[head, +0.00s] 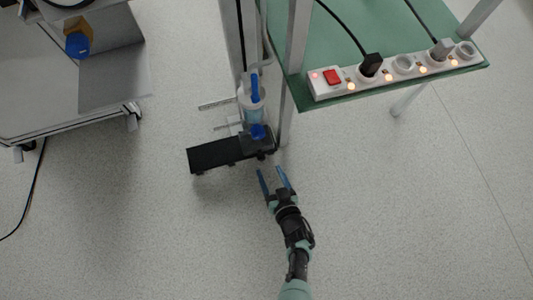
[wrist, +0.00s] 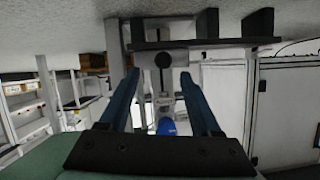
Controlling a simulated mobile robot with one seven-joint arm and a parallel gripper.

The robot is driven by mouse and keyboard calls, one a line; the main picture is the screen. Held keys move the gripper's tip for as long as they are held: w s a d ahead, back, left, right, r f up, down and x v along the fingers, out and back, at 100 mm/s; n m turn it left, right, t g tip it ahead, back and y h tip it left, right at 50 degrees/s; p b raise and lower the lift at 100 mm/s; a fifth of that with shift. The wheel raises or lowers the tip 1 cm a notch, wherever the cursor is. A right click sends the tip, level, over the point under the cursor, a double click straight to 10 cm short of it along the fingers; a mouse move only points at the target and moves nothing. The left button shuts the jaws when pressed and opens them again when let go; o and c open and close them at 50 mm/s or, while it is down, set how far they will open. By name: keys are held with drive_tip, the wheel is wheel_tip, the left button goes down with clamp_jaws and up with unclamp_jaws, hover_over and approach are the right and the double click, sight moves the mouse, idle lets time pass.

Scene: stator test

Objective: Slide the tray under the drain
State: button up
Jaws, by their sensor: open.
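A long black tray (head: 213,154) stands low over the floor below the column, its left part bare. Its right end is under a clear cylinder with blue parts (head: 252,98), which may be the drain. A blue round part (head: 258,131) sits below the cylinder, just over the tray. My gripper (head: 271,170) is open and empty, with two blue fingers pointing at the tray's right end, a small gap short of it.
A green table (head: 340,40) with a white power strip (head: 403,65) stands at upper right, one leg near the tray's right end. A grey cabinet (head: 50,80) stands at upper left. The floor (head: 150,240) left of my arm is clear.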

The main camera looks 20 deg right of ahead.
drive_tip(key=p+v, duration=0.3)
drive_tip(key=v, duration=0.4)
drive_tip(key=shift+s, duration=0.2)
drive_tip(key=shift+r, duration=0.15)
